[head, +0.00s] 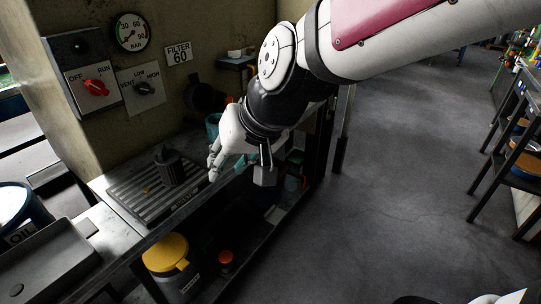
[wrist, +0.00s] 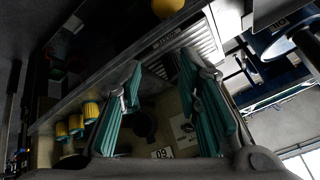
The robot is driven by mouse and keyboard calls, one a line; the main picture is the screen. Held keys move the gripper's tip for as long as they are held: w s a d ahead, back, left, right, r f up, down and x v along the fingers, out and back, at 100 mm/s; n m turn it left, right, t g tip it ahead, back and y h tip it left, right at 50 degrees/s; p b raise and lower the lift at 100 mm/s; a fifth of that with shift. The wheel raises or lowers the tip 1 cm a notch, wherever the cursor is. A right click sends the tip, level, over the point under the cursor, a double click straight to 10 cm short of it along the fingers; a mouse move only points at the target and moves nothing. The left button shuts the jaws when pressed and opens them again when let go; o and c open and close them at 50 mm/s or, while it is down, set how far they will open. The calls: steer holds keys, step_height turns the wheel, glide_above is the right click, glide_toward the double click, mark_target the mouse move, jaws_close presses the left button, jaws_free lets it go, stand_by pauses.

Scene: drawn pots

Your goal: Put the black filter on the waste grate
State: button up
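The black filter (head: 168,167), a dark ribbed cylinder, stands upright on the waste grate (head: 128,187), toward its back. The grate is a grey slatted tray set in the bench, with a label on its front edge. It also shows in the wrist view (wrist: 203,42), near the top. My gripper (head: 222,148) is to the right of the filter, apart from it. In the wrist view its teal-padded fingers (wrist: 160,68) are spread, with nothing seen held between them. A dark shape between the fingertips there is too dim to name.
A yellow-lidded canister (head: 166,252) stands below the bench front. A grey tray (head: 45,262) and a blue oil drum (head: 14,205) are at left. Several yellow cylinders (wrist: 76,126) show in the wrist view. A wall panel with knobs (head: 95,88) rises behind.

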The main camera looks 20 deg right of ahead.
steer(key=s+d+g+h, duration=0.1)
steer(key=s+d, duration=0.4)
steer(key=s, duration=0.4)
steer(key=s+d+g+h, duration=0.2)
steer(key=s+d, duration=0.3)
steer(key=s, duration=0.5)
steer(key=shift+s+d, duration=0.2)
steer(key=shift+s, duration=0.05)
steer(key=shift+r, duration=0.1)
step_height(320, 180, up, 8)
steer(key=t+p, duration=0.1)
steer(key=p, duration=0.5)
